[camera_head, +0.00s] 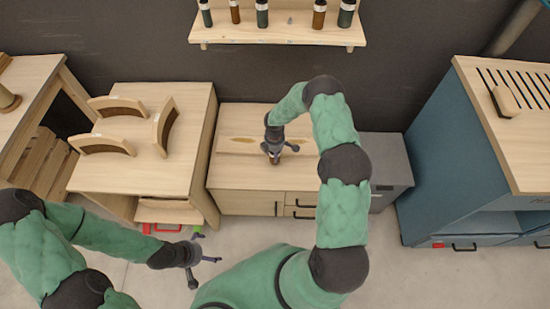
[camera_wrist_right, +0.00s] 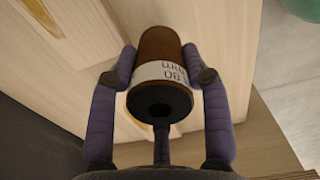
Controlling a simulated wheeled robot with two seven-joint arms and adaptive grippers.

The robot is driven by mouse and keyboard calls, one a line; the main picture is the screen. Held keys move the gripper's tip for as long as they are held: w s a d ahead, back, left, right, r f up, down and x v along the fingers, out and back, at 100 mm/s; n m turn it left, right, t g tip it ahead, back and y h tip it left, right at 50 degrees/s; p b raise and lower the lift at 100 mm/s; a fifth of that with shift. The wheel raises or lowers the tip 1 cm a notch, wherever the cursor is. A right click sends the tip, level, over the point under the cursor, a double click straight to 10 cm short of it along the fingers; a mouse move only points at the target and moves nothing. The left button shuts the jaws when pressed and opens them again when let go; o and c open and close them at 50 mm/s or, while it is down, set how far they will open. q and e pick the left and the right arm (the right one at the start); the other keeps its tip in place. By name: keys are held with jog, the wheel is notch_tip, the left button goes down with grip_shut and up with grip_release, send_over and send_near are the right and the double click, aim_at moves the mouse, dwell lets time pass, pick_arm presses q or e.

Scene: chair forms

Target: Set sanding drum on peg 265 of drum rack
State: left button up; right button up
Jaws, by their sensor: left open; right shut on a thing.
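The sanding drum (camera_wrist_right: 163,75) is a brown cylinder with a white band and a dark end with a hole. The print on its band is upside down and only partly readable. My right gripper (camera_head: 274,150) is shut around it above the low cabinet. In the right wrist view, purple-grey fingers (camera_wrist_right: 160,62) hold it on both sides. On the wall, a wooden shelf (camera_head: 290,34), perhaps the drum rack, carries several brown and dark green cylinders. No peg number is readable. My left gripper (camera_head: 206,271) is open and empty, low at the front.
The low wooden cabinet (camera_head: 230,180) has oval marks on its top. Left of it, a wooden table (camera_head: 140,180) carries several curved wooden pieces (camera_head: 103,144). A blue cabinet (camera_head: 450,150) with a slotted wooden top stands at right. Red and green items (camera_head: 168,227) lie below the table.

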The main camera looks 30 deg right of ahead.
jog(key=shift+s+f+b, duration=0.1)
jog(key=shift+f+b, duration=0.35)
jog(key=shift+f, duration=0.85)
jog(key=shift+f, duration=0.1)
jog(key=o, duration=1.3)
